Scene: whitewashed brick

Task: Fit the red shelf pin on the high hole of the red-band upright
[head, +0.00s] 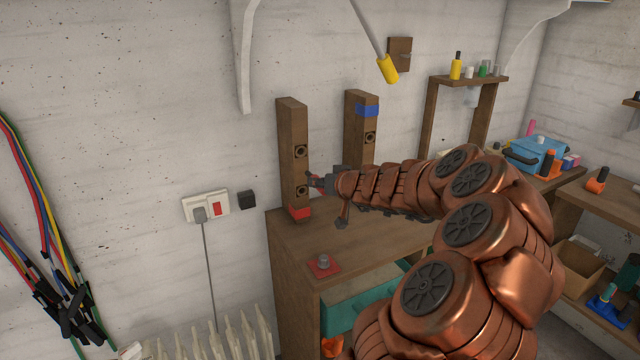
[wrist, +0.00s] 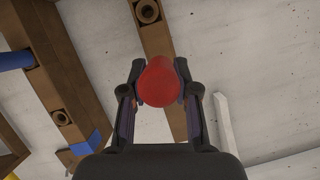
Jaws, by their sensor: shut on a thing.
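The red-band upright (head: 290,130) is a wooden post on the cabinet top, with a red band (head: 299,213) at its foot. It has a high hole (head: 300,151) and a low hole (head: 302,190). My gripper (head: 314,181) is beside its right side, at a height between the holes in the head view. In the wrist view my gripper (wrist: 158,92) is shut on the red shelf pin (wrist: 160,82), whose round red end faces the camera. The upright (wrist: 165,40) and one hole (wrist: 148,12) show behind it. Contact between pin and post cannot be told.
A blue-band upright (head: 358,155) stands to the right; a blue peg (wrist: 15,55) shows on it in the wrist view. A red plate with a grey knob (head: 323,262) lies on the cabinet top. A yellow-ended rod (head: 387,69) hangs above. A small shelf (head: 470,79) stands behind.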

